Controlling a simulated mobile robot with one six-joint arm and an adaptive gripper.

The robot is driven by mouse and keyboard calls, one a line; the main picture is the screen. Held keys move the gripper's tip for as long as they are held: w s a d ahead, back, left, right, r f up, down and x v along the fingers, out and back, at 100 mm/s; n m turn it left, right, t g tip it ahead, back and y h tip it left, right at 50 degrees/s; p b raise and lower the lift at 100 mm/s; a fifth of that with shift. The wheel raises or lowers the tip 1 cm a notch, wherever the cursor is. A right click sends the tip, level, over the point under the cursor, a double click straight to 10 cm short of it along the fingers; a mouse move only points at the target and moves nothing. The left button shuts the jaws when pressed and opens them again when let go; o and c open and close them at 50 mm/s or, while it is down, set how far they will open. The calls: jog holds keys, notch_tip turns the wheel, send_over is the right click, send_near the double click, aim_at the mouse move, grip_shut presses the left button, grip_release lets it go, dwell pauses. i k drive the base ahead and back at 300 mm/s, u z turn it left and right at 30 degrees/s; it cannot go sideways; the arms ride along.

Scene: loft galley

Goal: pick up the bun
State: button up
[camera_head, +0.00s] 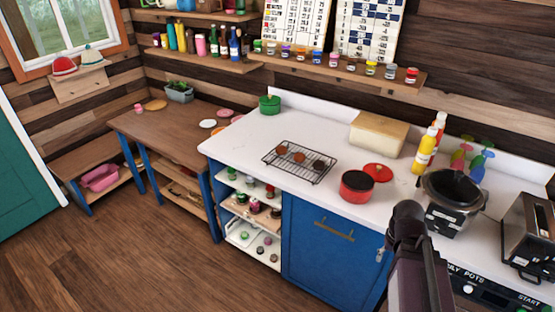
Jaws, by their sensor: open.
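A dark wire rack (270,160) stands on the white counter, left of the red pot. Several small round brown items lie on it. One at the back left looks like a bun (282,150). Another brown one (299,157) sits beside it, and a darker one (318,165) is nearer the right end. They are too small to tell apart surely. Part of my dark arm rises at the lower right, in front of the counter. My gripper is not in view.
A red pot (357,188) stands right of the rack, its red lid (378,172) behind it. A tan box (379,131), bottles (426,150), a black-lidded cooker (452,200) and a toaster (528,235) stand further right.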

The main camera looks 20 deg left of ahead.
aim_at(281, 150)
jog(key=z, duration=0.3)
jog(key=k, duration=0.3)
jog(key=u, duration=2.15)
jog(key=i, duration=1.8)
jog(key=u, duration=0.05)
